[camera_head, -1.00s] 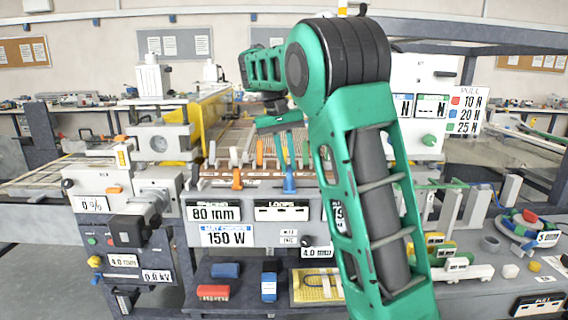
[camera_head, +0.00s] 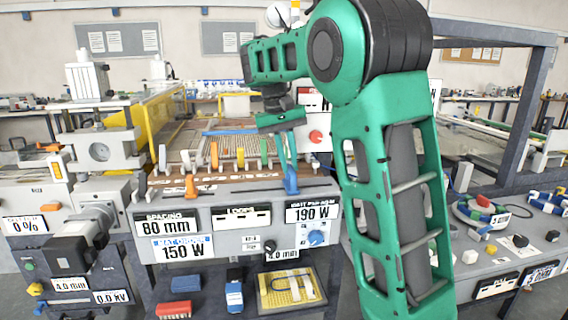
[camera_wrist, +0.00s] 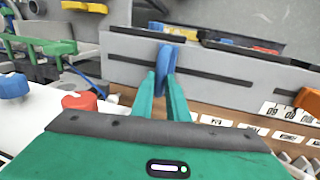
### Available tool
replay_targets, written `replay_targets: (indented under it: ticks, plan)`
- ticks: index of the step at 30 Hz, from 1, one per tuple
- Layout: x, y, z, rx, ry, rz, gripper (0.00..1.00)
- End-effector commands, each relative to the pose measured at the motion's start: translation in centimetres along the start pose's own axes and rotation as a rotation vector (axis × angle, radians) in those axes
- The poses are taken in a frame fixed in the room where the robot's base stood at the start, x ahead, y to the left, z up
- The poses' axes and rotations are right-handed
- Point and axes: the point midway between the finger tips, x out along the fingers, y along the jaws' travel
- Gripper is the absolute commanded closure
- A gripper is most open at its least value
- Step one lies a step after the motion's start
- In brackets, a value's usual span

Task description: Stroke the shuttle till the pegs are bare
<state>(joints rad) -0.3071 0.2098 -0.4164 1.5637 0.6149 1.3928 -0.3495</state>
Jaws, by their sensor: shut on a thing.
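My gripper (camera_head: 288,165) is shut on an upright blue handle (camera_head: 291,184) at the right end of the machine's front rail. In the wrist view, the green fingers (camera_wrist: 163,95) close around the same blue handle (camera_wrist: 163,60). An orange handle (camera_head: 190,186) stands further left on the rail. Behind the rail is a row of upright coloured pieces, including a white one (camera_head: 162,157), an orange one (camera_head: 214,155) and a green one (camera_head: 264,151). I cannot tell for certain which parts are the shuttle or pegs. The lined bed (camera_head: 190,140) lies behind them.
The front panel (camera_head: 225,243) carries signs reading 80 mm, 150 W and 190 W. A red knob (camera_head: 316,137) is right of my gripper. A side table stands at right.

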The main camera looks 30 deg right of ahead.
Motion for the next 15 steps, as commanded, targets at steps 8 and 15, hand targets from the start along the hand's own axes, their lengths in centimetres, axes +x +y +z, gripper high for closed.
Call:
replay_targets:
  ticks: [8, 15]
  plan:
    - [-0.03, 0.06, -0.16, 0.002, 0.005, 0.002, 0.67]
    - [-0.12, 0.00, -0.08, 0.001, 0.003, 0.001, 0.67]
